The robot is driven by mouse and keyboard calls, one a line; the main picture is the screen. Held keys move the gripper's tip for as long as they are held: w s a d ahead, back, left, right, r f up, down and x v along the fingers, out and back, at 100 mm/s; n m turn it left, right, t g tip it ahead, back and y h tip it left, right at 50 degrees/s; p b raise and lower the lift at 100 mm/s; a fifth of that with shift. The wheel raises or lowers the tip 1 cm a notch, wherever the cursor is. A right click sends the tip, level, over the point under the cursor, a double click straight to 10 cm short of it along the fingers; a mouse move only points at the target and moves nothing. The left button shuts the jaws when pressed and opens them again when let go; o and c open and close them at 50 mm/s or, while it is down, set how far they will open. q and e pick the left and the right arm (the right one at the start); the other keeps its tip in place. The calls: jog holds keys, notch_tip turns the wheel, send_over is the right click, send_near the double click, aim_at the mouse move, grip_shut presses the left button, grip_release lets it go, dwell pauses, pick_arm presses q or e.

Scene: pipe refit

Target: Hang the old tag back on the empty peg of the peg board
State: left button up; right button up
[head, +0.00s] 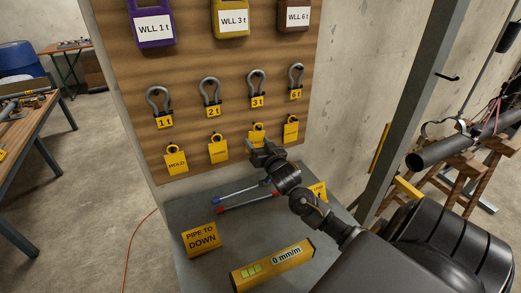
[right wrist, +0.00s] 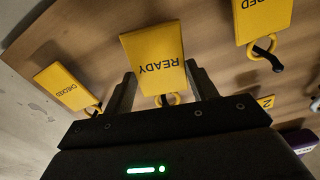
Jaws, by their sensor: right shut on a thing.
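My right gripper (head: 262,149) is at the peg board (head: 190,80), in the lower row of yellow tags. In the right wrist view its two fingers (right wrist: 160,80) are shut on a yellow tag reading READY (right wrist: 152,58), which appears upside down. This tag (head: 257,133) is third from the left in the head view, its ring at the board; I cannot tell whether the ring is on its peg. Neighbouring tags hang on either side: one reading CHECKED (right wrist: 68,88) and one ending in RED (right wrist: 264,18). The HOLD tag (head: 176,162) hangs at the far left. My left gripper is not in view.
Shackles (head: 210,90) hang above the tags, with WLL-labelled items (head: 230,17) higher up. On the grey bench below are a blue-and-red-handled tool (head: 250,203), a PIPE TO DOWN sign (head: 201,238) and a yellow level (head: 272,265). A post (head: 415,100) stands to the right.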

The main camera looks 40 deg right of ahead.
jog(key=shift+w+d+f+b, duration=0.1)
jog(key=shift+w+d+b, duration=0.1)
jog(key=shift+w+b, duration=0.25)
jog(key=shift+w+d+f, duration=0.15)
jog(key=shift+w+f, duration=0.35)
jog(key=shift+w, duration=0.15)
jog(key=o, duration=1)
jog(key=shift+f, duration=0.1)
